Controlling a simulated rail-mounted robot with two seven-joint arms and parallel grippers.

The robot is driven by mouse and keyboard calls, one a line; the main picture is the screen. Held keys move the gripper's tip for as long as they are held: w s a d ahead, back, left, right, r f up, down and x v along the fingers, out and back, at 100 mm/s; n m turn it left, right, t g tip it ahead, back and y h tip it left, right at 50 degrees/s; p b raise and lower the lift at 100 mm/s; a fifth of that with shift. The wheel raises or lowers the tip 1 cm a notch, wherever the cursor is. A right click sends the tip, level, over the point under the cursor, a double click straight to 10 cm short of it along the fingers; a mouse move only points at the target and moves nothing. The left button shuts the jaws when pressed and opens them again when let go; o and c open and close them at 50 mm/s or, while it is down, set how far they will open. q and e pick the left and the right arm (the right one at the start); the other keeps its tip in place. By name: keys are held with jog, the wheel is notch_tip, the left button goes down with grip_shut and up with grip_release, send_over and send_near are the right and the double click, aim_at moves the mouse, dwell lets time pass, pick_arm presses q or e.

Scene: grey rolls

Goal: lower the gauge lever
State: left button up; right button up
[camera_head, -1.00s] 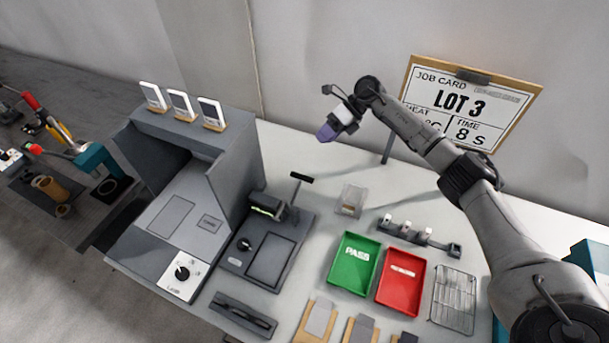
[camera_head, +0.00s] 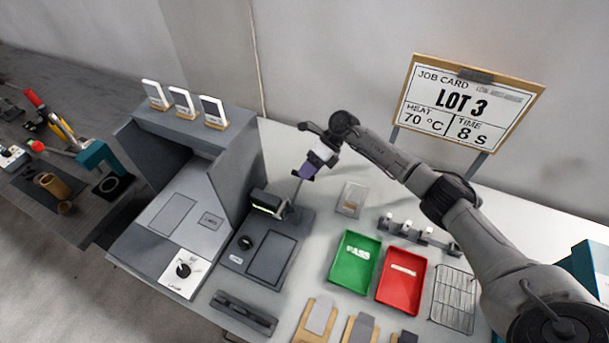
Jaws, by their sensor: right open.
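The gauge (camera_head: 268,203) is a dark grey unit with a small lit display, a knob and a flat plate, standing right of the large grey machine. Its lever (camera_head: 296,192) is a thin upright post at the gauge's back right; its dark top handle is hidden behind my gripper. My left gripper is not in view.
Green (camera_head: 355,260) and red (camera_head: 401,277) trays, a wire rack (camera_head: 453,298) and a rail of clips (camera_head: 420,234) lie further right. The job card (camera_head: 467,110) stands behind, reading 70 °C and 8 s.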

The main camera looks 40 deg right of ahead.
jog(key=shift+x, duration=1.15)
jog(key=shift+d, duration=0.1)
jog(key=shift+c, duration=0.4)
grip_shut()
jog(key=shift+f, duration=0.1)
